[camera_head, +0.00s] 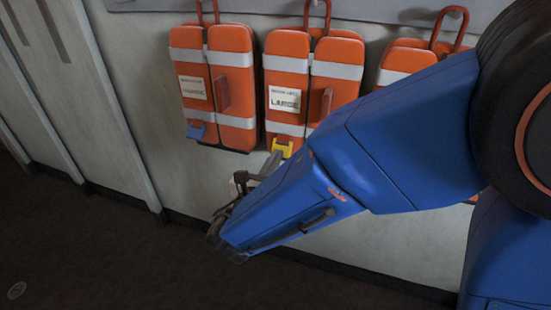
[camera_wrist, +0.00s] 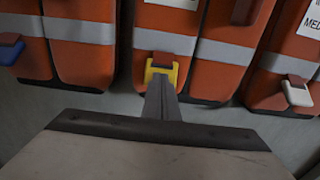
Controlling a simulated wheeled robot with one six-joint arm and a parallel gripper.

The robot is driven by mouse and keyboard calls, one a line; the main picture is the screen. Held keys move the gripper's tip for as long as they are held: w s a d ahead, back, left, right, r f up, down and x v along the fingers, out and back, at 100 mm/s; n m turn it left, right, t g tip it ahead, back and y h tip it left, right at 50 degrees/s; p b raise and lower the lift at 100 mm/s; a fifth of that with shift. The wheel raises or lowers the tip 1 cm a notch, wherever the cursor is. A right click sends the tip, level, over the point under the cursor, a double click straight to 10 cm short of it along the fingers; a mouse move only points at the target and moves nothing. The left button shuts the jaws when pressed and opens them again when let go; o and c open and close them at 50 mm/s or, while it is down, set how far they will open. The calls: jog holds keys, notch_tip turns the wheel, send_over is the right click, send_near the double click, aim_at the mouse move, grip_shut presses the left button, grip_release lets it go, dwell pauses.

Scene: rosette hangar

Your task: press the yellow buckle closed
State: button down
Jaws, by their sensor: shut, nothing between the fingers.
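The yellow buckle (camera_head: 283,147) hangs at the bottom of the middle orange life vest (camera_head: 288,88). In the wrist view the yellow buckle (camera_wrist: 162,70) shows just beyond the fingertips, with a reddish part at its top. My gripper (camera_head: 275,158) is shut and empty, and its tip points up at the buckle's lower side. In the wrist view my gripper (camera_wrist: 161,90) overlaps the lower part of the buckle, and I cannot tell whether they touch. The buckle's lower middle is hidden behind the fingers there.
A left vest (camera_head: 213,85) has a blue buckle (camera_head: 196,132). A right vest (camera_head: 402,62) is partly behind my arm; the wrist view shows a white buckle (camera_wrist: 297,92) there. The vests hang on hooks against a pale wall (camera_head: 140,70). The dark floor (camera_head: 100,255) at left is clear.

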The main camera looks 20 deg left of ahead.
jog(key=shift+w, duration=0.4)
jog(key=shift+f, duration=0.25)
dwell(0.4)
jog(key=shift+w, duration=0.4)
dwell(0.4)
jog(key=shift+f, duration=0.15)
jog(key=shift+w, duration=0.2)
dwell(0.5)
jog(key=shift+s, duration=0.15)
jog(key=s, duration=0.8)
jog(key=shift+s+a, duration=0.3)
jog(key=shift+s, duration=0.1)
dwell(0.6)
dwell(0.8)
